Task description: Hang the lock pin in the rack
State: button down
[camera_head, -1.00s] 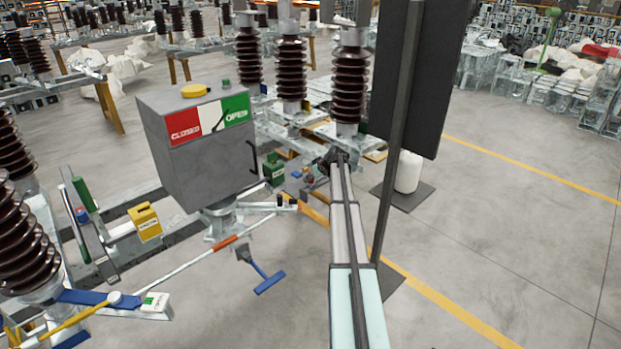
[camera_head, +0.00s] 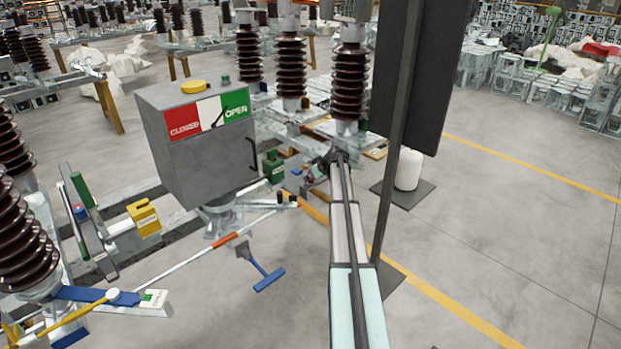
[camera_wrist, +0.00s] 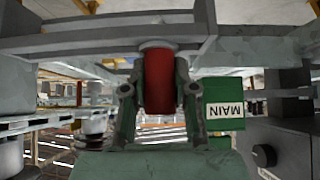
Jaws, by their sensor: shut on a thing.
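In the wrist view my gripper (camera_wrist: 159,105) has its two fingers on either side of a red cylinder (camera_wrist: 158,80), apparently the lock pin, and is shut on it. The cylinder looks upright. Its pale upper end is right at a grey metal beam (camera_wrist: 85,45); I cannot tell whether it touches or sits in an opening. In the head view my gripper (camera_head: 322,165) is small and far off at the end of my arm, near the green box (camera_head: 274,167), and the pin cannot be made out there. I cannot identify the rack for certain.
A green block labelled MAIN (camera_wrist: 224,108) is close right of the fingers. In the head view a grey cabinet (camera_head: 205,150) stands left of my arm and a brown insulator (camera_head: 350,85) behind the gripper. A dark upright panel (camera_head: 420,75) stands right. Open floor lies beyond.

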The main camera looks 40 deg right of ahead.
jog(key=c, duration=0.8)
grip_release()
jog(key=shift+c, duration=0.2)
jog(key=v, duration=1.2)
